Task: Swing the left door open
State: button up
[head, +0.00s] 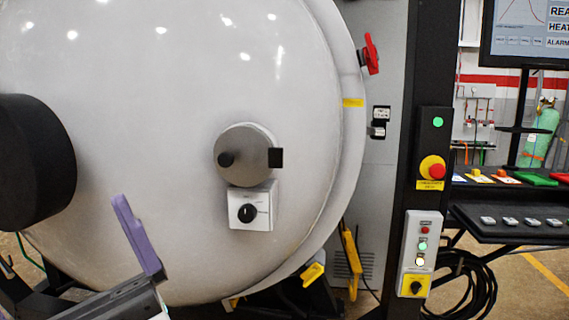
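The large white round furnace door (220,85) fills the left and middle of the head view; its left and top parts run out of frame. Its right rim appears to lie against the flange, with no clear gap. The door carries a round grey disc (243,155) with a black knob, and below it a white box with a black rotary switch (248,208). What looks like my gripper (138,238), with one purple finger, shows at lower left in front of the door. A second finger is not clearly visible, nor is anything held. Contact with the door cannot be told.
A black cylinder (35,160) juts out at the left edge. Red (370,54) and yellow (314,273) clamp-like parts sit at the rim. Right of the door stands a black post with an emergency stop (433,168) and a control box (420,252). Cables and a tool shelf lie beyond.

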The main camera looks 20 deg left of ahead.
aim_at(101, 101)
jog(key=j+u, duration=0.1)
jog(key=u, duration=2.3)
jog(key=i+l, duration=0.15)
jog(key=i, duration=0.75)
jog(key=l+z, duration=0.05)
